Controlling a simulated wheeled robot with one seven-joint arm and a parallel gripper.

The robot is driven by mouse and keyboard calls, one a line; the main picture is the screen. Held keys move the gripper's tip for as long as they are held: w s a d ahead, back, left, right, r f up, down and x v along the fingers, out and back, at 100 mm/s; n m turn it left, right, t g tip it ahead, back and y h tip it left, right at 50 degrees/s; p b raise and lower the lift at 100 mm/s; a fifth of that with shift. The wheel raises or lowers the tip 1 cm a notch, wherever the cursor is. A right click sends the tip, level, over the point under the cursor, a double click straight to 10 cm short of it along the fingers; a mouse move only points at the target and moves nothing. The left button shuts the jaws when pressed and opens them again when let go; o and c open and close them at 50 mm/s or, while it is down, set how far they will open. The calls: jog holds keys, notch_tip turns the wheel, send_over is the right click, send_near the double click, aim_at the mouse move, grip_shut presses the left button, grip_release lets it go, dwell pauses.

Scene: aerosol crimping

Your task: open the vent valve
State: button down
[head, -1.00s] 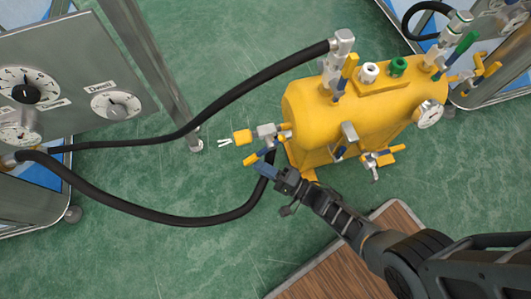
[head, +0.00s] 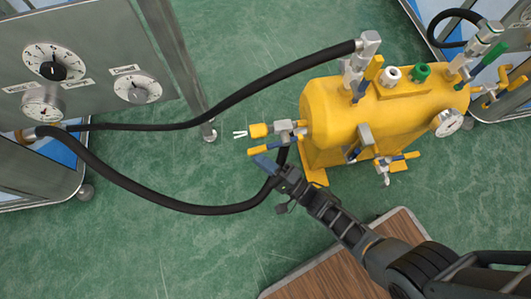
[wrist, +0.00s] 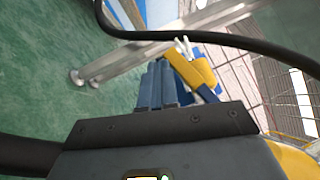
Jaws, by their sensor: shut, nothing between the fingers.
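The yellow tank (head: 385,112) stands on the floor, right of centre in the head view. A valve (head: 284,131) sticks out of its left end. It carries a yellow block (head: 259,130) with white prongs and a yellow handle (head: 264,150) just below. My gripper (head: 264,164) is shut and empty, its blue fingers just below that handle; contact is unclear. In the wrist view the blue fingers (wrist: 155,84) lie together beside a yellow part (wrist: 192,70) to their right. Other valves sit on the tank; no label shows which is the vent.
A black hose (head: 225,108) runs from the tank's top to the left panel (head: 90,60). A second hose (head: 165,203) loops past my gripper. A pressure gauge (head: 447,122) is on the tank's right. A wooden surface (head: 335,270) lies below. Green floor is open at lower left.

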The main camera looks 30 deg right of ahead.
jog(key=shift+w+a+r+m+t, duration=0.15)
jog(key=shift+a+r+m+t, duration=0.3)
jog(key=shift+r, duration=0.45)
jog(key=shift+a, duration=0.1)
